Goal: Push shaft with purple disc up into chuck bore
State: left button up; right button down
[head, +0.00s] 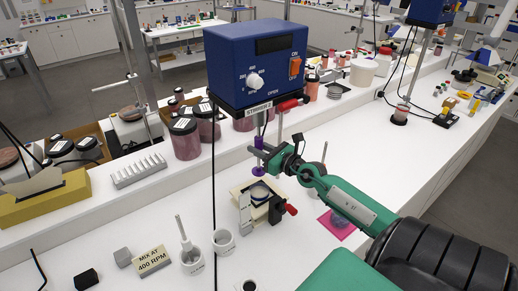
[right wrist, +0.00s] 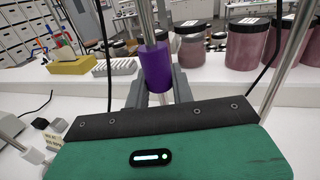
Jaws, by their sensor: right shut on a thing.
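The shaft (right wrist: 147,20) stands roughly upright and carries a purple cylinder-like part (right wrist: 155,68). My right gripper (head: 264,156) is shut on the shaft, with its fingers at the purple part's lower end in the right wrist view (right wrist: 158,95). In the head view, purple shows above the fingers (head: 258,142) and below them (head: 261,169); which one is the disc I cannot tell. The blue stirrer box (head: 258,55) is directly above, with a red lever (head: 291,103) at its underside. The chuck bore is hidden, so I cannot tell whether the shaft is inside it. My left gripper is out of view.
A cream clamp stand (head: 245,212) holding a cup is below the shaft. White cups (head: 222,241), a "MIX AT 400 RPM" sign (head: 152,261) and a grey rack (head: 138,169) are to the left. Dark-lidded jars (head: 185,137) line the back. A black cable hangs left of the box.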

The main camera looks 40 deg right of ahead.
jog(key=c, duration=1.1)
grip_release()
jog(key=shift+s+f, duration=0.1)
jog(key=shift+s+d+f+b, duration=0.1)
jog(key=shift+s+b, duration=0.3)
jog(key=shift+s, duration=0.25)
jog(key=shift+s+d+b, duration=0.3)
jog(key=shift+s+b, duration=0.8)
jog(key=shift+s, duration=0.95)
jog(key=shift+s+d+b, duration=0.35)
jog(key=shift+s+b, duration=0.7)
jog(key=shift+s, duration=0.95)
jog(key=shift+s+d+b, duration=0.3)
jog(key=shift+s+b, duration=0.8)
jog(key=shift+s, duration=0.95)
